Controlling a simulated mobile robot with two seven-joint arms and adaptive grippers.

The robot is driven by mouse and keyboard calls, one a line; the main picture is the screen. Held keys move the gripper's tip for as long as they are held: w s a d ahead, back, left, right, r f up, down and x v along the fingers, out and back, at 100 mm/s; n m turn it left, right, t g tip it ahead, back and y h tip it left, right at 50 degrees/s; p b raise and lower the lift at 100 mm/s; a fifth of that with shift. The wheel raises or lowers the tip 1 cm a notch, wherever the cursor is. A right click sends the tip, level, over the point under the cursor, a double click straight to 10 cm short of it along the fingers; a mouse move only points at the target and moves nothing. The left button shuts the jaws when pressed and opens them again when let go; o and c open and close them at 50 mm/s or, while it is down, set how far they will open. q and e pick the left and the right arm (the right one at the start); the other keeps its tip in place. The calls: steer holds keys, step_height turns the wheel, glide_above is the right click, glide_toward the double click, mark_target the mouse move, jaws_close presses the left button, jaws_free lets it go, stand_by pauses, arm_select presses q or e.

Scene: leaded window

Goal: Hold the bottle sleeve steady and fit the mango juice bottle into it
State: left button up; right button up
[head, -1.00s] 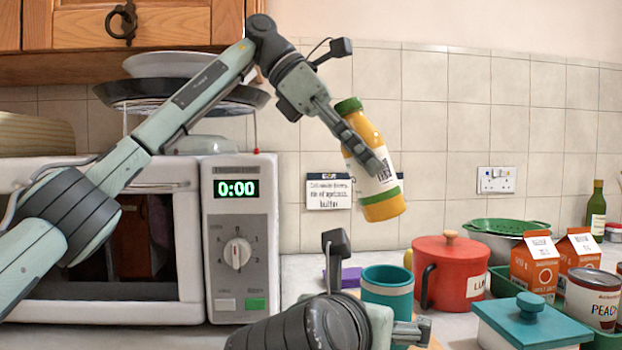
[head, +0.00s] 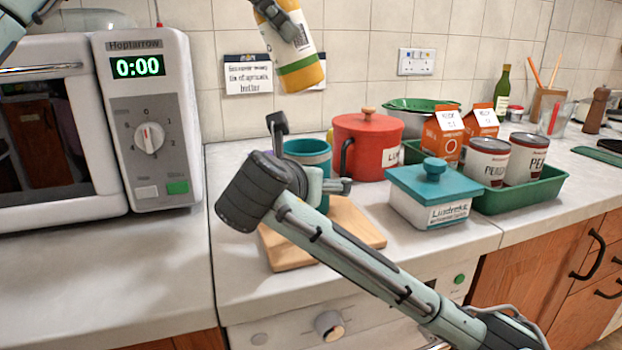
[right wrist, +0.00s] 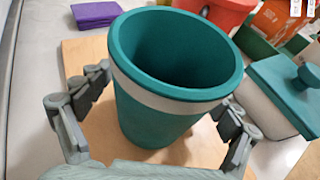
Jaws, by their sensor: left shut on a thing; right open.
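The mango juice bottle (head: 301,72), yellow-orange with a white label and green band, is at the top of the head view, its upper part cut off by the frame. My left gripper (head: 291,22) is shut on it and holds it in the air, tilted. The bottle sleeve (head: 308,151) is a teal cup with a white band, standing upright on a wooden board. The right wrist view looks down into the empty sleeve (right wrist: 160,118). My right gripper (right wrist: 165,98) is open, with one finger on each side of the sleeve. In the head view my right arm partly hides the sleeve.
The wooden board (head: 353,225) lies on the counter. A red pot (head: 372,148) stands just behind the sleeve, and a teal-lidded white dish (head: 432,200) to the right. A green tray (head: 530,197) holds cans and cartons. A microwave (head: 150,125) stands left.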

steer(key=shift+x, duration=0.95)
steer(key=c, duration=1.4)
